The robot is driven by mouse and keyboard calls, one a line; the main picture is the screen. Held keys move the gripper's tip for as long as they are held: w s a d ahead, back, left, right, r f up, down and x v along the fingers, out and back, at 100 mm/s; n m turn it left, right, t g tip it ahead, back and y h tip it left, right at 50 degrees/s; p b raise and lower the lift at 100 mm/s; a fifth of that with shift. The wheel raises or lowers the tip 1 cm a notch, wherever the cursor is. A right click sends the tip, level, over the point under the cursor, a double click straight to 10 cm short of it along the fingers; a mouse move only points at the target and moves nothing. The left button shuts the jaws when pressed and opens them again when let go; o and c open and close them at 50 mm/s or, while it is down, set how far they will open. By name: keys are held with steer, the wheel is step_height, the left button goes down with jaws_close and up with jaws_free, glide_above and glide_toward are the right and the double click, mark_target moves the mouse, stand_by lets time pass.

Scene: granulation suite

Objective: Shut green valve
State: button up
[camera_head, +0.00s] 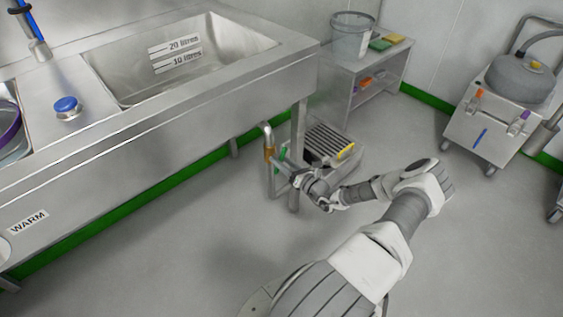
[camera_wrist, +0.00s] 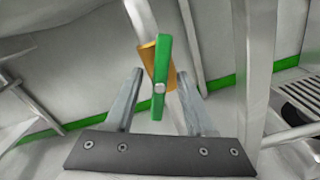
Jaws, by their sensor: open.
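The green valve handle (camera_wrist: 163,75) is a flat lever standing nearly upright in the wrist view, with a pale bolt low on it. An orange-brown valve body (camera_wrist: 148,62) shows behind it, on a pale pipe. In the head view the handle (camera_head: 282,153) is small, beside the brass-coloured valve body (camera_head: 269,153) below the sink. My gripper (camera_wrist: 160,80) is open, with one finger on each side of the lever's lower part. I see no clear contact. In the head view my gripper (camera_head: 288,172) reaches in from the right, close to the valve.
The steel sink (camera_head: 185,60) stands above the valve. A sink leg (camera_head: 299,130) is close to my gripper, and shows at right in the wrist view (camera_wrist: 254,80). A grated unit (camera_head: 328,145) sits behind. Open floor (camera_head: 150,250) lies at front left.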

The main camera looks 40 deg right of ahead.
jaws_close()
steer(key=shift+m, duration=0.3)
steer(key=shift+m+p, duration=0.4)
steer(key=shift+m, duration=0.8)
steer(key=m, duration=0.3)
steer(key=shift+f+m, duration=0.1)
steer(key=shift+m, duration=0.3)
steer(key=m, duration=0.5)
steer(key=shift+m, duration=0.7)
jaws_free()
